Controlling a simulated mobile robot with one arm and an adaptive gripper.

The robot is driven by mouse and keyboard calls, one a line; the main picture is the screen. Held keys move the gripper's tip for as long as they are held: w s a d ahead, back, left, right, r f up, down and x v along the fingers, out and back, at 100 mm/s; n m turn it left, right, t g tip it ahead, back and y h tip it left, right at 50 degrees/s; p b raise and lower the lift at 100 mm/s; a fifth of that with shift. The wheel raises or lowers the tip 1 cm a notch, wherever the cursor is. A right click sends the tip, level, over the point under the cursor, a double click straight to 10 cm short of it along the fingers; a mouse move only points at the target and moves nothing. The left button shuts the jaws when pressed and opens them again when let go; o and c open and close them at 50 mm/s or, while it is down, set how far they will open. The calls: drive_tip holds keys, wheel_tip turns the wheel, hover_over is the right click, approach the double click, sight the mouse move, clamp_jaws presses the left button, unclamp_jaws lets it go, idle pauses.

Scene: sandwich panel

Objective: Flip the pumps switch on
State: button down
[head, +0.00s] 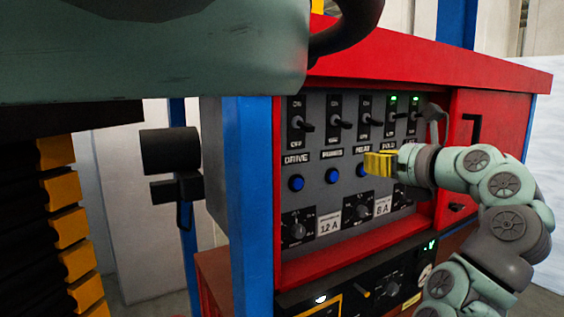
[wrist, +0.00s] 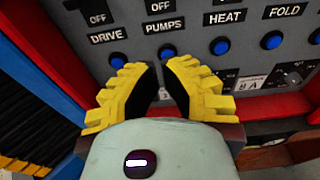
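The pumps switch (head: 337,122) is the second from the left in the top row of the grey panel, above the PUMPS label. Its black lever sticks out low, toward OFF, and no green light shows above it. In the wrist view only the lower part of its plate (wrist: 159,7), marked OFF, shows at the top edge; its lever is out of that view. My gripper (head: 380,163) is right of and below the pumps switch, in front of the panel, apart from the lever. Its yellow fingers (wrist: 160,68) come together at the tips and hold nothing visible.
The drive switch (head: 299,121) stands left and the heat switch (head: 366,118) right of it. Green lights show above the two rightmost switches. Blue buttons (head: 332,175) and knobs (head: 297,229) lie below. A blue post (head: 247,200) and red frame bound the panel's left side.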

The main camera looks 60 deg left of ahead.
sight(342, 123)
drive_tip(key=a+p, duration=0.2)
drive_tip(key=a, duration=0.1)
drive_tip(key=a+p, duration=0.2)
drive_tip(key=a, duration=0.1)
drive_tip(key=a+p, duration=0.2)
drive_tip(key=a, duration=0.1)
drive_tip(key=shift+w+a+f, duration=0.15)
drive_tip(key=shift+a+f, duration=0.15)
drive_tip(key=shift+f, duration=0.1)
drive_tip(key=shift+w+d+r+p, duration=0.1)
drive_tip(key=shift+d+r+p, duration=0.1)
drive_tip(key=shift+r+p, duration=0.9)
drive_tip(key=shift+d+r+p, duration=0.2)
drive_tip(key=shift+r+p, duration=0.5)
drive_tip(key=d+r+p, duration=0.1)
drive_tip(key=p, duration=0.3)
drive_tip(key=shift+r, duration=0.4)
drive_tip(key=shift+f, duration=0.1)
